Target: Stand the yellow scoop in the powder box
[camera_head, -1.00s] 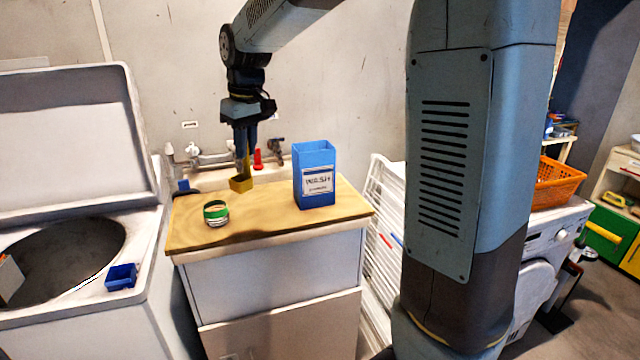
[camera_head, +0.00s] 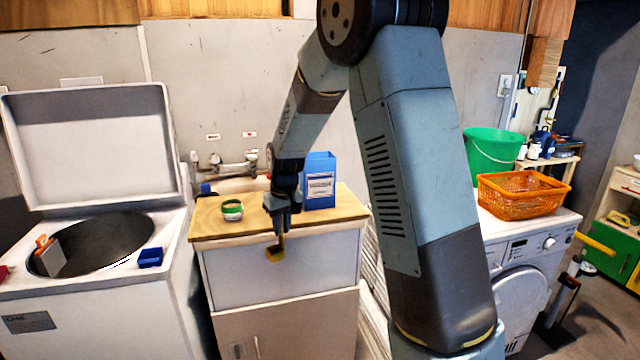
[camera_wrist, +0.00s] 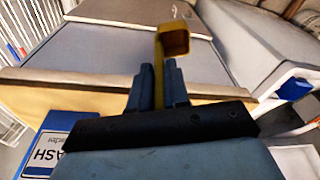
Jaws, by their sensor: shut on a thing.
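The yellow scoop (camera_head: 276,251) hangs from my gripper (camera_head: 281,221), which is shut on its handle. The scoop's square cup is at the lower end, in front of the counter's front edge. In the wrist view the scoop (camera_wrist: 174,42) sticks out between the two fingers of my gripper (camera_wrist: 160,85), its cup farthest from me. The blue powder box (camera_head: 320,186) stands upright on the counter, behind and to the right of the gripper. Its label shows in the wrist view (camera_wrist: 45,152) at the lower left. The inside of the box is not visible.
A green-banded tin (camera_head: 232,211) sits on the wooden counter (camera_head: 330,211), left of the gripper. An open top-loading washer (camera_head: 60,310) with a small blue tub (camera_head: 150,258) is at the left. A tap is behind the counter. An orange basket (camera_head: 520,197) and green bucket (camera_head: 490,158) are right.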

